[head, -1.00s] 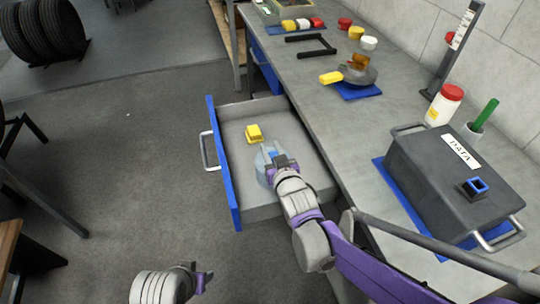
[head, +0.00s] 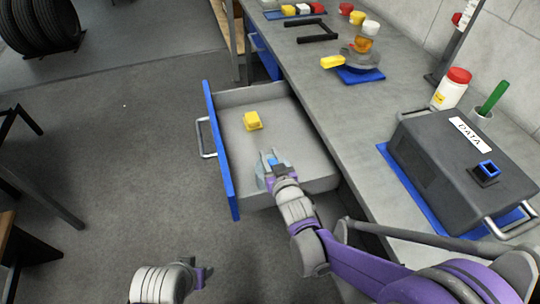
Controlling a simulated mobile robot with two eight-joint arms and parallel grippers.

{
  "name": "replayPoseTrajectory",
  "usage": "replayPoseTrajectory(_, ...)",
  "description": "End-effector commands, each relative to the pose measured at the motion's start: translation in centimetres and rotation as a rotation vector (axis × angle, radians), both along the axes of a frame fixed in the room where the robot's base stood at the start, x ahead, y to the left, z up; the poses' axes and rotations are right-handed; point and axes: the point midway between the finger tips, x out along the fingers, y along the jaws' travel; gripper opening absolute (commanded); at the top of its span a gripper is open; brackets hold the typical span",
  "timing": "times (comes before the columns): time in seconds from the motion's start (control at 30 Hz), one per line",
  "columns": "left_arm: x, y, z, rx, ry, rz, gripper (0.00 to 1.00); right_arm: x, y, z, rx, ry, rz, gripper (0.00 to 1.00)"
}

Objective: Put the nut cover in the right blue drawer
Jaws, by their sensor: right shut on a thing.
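The blue-fronted drawer (head: 222,165) is pulled open below the workbench, with a grey inside and a metal handle on its left. A small yellow block-like piece (head: 253,121) lies on the drawer floor. My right gripper (head: 269,163) is over the near part of the drawer, nearer to me than the yellow piece and apart from it. It is shut on a small light blue piece (head: 262,172), mostly hidden by the fingers; I cannot tell if this is the nut cover. My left gripper (head: 203,276) is at the bottom edge, outside the drawer, its fingers unclear.
The workbench (head: 345,125) runs along the right. Another blue drawer front (head: 262,55) is farther back.

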Motion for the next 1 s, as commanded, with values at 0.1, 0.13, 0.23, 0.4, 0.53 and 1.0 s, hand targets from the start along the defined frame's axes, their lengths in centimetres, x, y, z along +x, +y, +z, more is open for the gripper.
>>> replayPoseTrajectory(0.1,0.0,0.0,-0.1,0.0,0.0,0.0,0.5,0.0,0.0,-0.1,0.0,0.0,0.0,0.51)
replayPoseTrajectory(0.13,0.0,0.0,-0.1,0.0,0.0,0.0,0.5,0.0,0.0,-0.1,0.0,0.0,0.0,0.56)
replayPoseTrajectory(0.23,0.0,0.0,-0.1,0.0,0.0,0.0,0.5,0.0,0.0,-0.1,0.0,0.0,0.0,0.64)
replayPoseTrajectory(0.4,0.0,0.0,-0.1,0.0,0.0,0.0,0.5,0.0,0.0,-0.1,0.0,0.0,0.0,0.64)
replayPoseTrajectory(0.53,0.0,0.0,0.2,0.0,-0.001,0.0,0.5,0.0,0.0,0.3,0.0,0.0,0.0,0.64)
replayPoseTrajectory(1.0,0.0,0.0,0.0,0.0,0.0,0.0,0.5,-8.1,-2.6,2.0,0.0,0.0,0.0,0.64)
